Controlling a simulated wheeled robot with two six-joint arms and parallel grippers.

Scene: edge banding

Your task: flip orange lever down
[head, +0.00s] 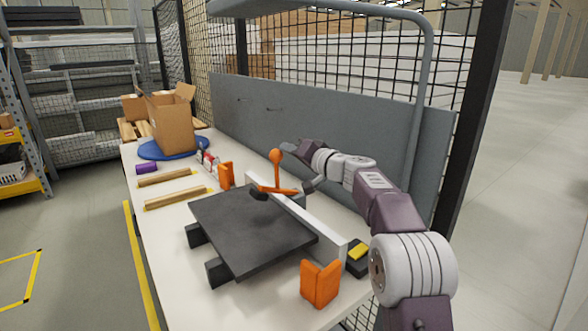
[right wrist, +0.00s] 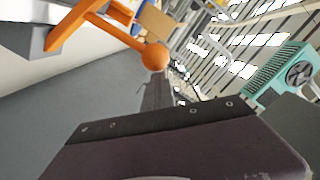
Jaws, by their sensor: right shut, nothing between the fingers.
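The orange lever (head: 277,170) stands upright, with a round ball on top and an orange clamp arm at its foot. It is mounted at the white fence behind the dark board (head: 250,228). My right gripper (head: 287,146) is shut and empty, just right of the ball and at about its height. I cannot tell whether it touches the lever. In the right wrist view the lever's ball (right wrist: 154,57) is close, with its stem running to the upper left. My left gripper is not in view.
Orange corner blocks (head: 320,283) stand near the board, one at the front and one at the back. A black and yellow item (head: 357,257) lies right of the fence. Wooden strips (head: 175,198), a purple roll (head: 146,168) and a cardboard box (head: 171,122) occupy the left and back.

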